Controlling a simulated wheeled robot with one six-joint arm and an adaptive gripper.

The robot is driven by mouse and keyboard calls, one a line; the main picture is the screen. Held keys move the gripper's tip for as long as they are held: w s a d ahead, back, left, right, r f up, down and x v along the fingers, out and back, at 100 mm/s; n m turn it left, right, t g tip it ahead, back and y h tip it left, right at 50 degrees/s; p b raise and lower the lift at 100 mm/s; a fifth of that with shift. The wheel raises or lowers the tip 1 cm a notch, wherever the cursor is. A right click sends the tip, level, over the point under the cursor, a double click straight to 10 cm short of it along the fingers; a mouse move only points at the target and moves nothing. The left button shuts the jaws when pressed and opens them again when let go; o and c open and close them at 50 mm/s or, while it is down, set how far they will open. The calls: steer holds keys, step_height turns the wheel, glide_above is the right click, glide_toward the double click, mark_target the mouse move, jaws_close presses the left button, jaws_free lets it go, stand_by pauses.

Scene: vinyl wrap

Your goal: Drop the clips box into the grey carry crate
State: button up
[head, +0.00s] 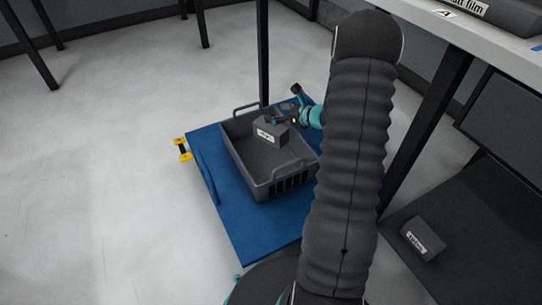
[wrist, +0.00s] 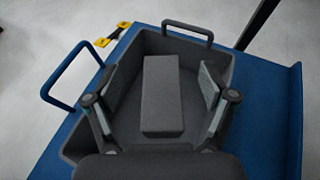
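The clips box (head: 271,132), a small dark grey block with a white label, shows inside the outline of the grey carry crate (head: 258,187) in the head view. In the wrist view the box (wrist: 162,95) lies lengthwise between my fingertips, over the crate (wrist: 222,66). My gripper (wrist: 165,84) is open, with a gap between each finger pad and the box. It reaches over the crate from the right in the head view, partly hidden by my arm. I cannot tell whether the box is resting on the crate floor or just above it.
The crate stands on a blue platform cart (head: 245,222) with a blue handle (wrist: 62,78) and yellow parts (head: 182,149). Another dark labelled box (head: 423,237) lies on a low dark shelf at right. A table (head: 505,55) stands at upper right. Floor at left is clear.

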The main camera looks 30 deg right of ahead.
stand_by(0.3)
steer(key=v, duration=1.2)
steer(key=shift+d+f, duration=0.1)
